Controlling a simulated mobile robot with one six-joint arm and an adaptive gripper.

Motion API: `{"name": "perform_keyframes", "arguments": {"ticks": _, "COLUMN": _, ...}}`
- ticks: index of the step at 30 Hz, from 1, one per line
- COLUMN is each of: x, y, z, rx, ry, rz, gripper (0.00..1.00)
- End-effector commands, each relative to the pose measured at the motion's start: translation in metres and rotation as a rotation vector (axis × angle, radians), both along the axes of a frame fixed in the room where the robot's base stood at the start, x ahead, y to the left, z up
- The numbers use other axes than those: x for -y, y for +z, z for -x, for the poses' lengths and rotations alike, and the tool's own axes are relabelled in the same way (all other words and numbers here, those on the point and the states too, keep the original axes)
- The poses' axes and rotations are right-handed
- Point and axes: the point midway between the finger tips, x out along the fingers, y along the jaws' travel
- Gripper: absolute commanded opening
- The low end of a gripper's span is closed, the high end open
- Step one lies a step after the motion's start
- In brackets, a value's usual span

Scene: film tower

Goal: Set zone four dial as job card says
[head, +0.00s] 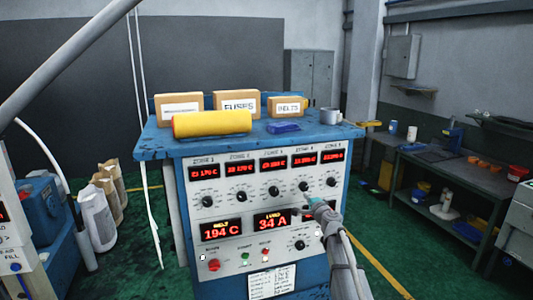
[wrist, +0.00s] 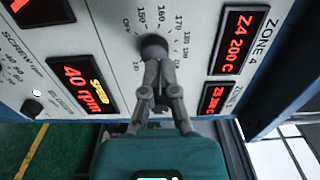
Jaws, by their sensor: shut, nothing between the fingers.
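The blue and white control cabinet has a row of zone dials under red displays. In the wrist view, the zone four dial (wrist: 153,43) has a dark knob with a printed scale around it; its pointer is not clear. The zone four display (wrist: 236,38) reads Z4 200 C. My gripper (wrist: 158,64) is shut and empty, its fingertips at the knob; I cannot tell if they touch. In the head view my gripper (head: 307,209) is in front of the panel, below the zone four dial (head: 303,186). A white paper card (head: 271,282) hangs low on the cabinet, its text too small to read.
A yellow roll (head: 211,124), labelled boxes (head: 237,102) and a grey mug (head: 329,115) stand on the cabinet top. A display reading 40 rpm (wrist: 80,83) is beside my gripper. A workbench (head: 437,173) stands right; white sacks (head: 97,216) stand left.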

Motion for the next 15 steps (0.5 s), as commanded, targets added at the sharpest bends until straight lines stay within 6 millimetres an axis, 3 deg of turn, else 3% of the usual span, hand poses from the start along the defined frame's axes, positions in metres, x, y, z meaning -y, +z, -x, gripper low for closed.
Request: {"name": "perform_keyframes", "arguments": {"ticks": 15, "x": -0.006, "y": 0.000, "z": -0.013, "rx": 0.000, "ry": 0.004, "rz": 0.002, "gripper": 0.00}}
